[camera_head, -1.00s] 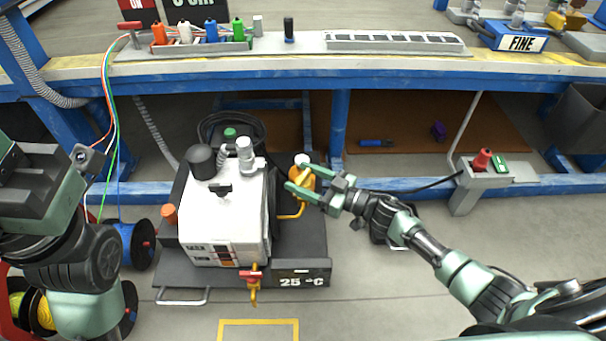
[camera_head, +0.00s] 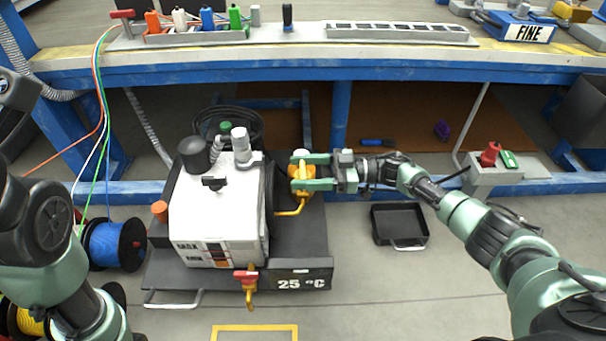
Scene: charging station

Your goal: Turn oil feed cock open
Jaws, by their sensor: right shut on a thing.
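The oil feed cock (camera_head: 301,178) is yellow, with a yellow pipe below it, on the right side of the white machine (camera_head: 219,212). My right gripper (camera_head: 297,171) reaches in from the right, and its green fingers are shut on the cock's yellow handle. The fingers hide part of the cock. A second yellow cock with a red handle (camera_head: 246,277) is at the machine's front. My left arm (camera_head: 50,240) stands at the left edge; its gripper is not clearly visible.
The machine stands on a dark base marked 25 °C (camera_head: 302,283). A black tray (camera_head: 400,226) lies on the floor to the right. A blue bench (camera_head: 390,74) runs behind. Cable reels (camera_head: 115,245) stand at the left.

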